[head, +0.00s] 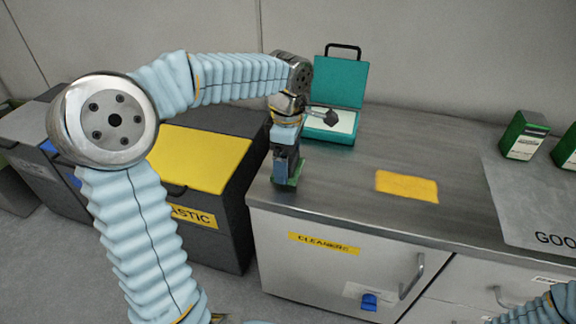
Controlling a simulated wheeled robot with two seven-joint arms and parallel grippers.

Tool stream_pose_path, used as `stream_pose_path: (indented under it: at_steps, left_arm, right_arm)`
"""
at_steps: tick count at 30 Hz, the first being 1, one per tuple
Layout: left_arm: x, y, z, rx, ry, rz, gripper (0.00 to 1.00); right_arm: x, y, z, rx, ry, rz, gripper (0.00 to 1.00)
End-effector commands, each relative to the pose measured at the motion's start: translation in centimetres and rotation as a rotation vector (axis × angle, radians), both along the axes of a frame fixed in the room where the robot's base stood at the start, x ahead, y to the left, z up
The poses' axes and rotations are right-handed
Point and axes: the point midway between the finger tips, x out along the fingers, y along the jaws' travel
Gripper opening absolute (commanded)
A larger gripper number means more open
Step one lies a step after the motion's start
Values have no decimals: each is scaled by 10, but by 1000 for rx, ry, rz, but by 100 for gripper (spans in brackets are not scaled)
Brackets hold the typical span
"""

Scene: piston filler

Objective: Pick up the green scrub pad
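The green scrub pad (299,176) is on the steel counter near its left front corner, mostly hidden behind my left gripper. My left gripper (286,172) points straight down, with its fingertips at the pad. Whether the fingers are closed on the pad or only around it cannot be seen. Only a sleeved part of my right arm shows at the lower right corner; the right gripper is out of view.
An open teal case (339,83) stands just behind the gripper. A yellow cloth (407,186) lies to the right. A yellow-lidded bin (200,158) is left of the counter.

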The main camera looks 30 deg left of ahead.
Motion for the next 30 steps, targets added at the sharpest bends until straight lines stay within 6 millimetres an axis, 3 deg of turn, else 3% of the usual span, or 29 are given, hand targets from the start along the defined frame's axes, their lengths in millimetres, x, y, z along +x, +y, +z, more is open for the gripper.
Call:
stream_pose_path:
  at_steps: [4, 12, 23, 28, 30]
  left_arm:
    - [0, 0, 0, 0, 0, 0, 100]
    - [0, 0, 1, 0, 0, 0, 64]
    - [1, 0, 10, 0, -2, -1, 64]
    - [0, -1, 37, 1, -4, -1, 64]
    - [-13, -5, 50, 2, -5, -2, 64]
  right_arm:
    - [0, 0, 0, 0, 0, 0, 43]
    - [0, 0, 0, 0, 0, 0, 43]
    - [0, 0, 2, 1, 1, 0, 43]
    - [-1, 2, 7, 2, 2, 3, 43]
    - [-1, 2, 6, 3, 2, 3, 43]
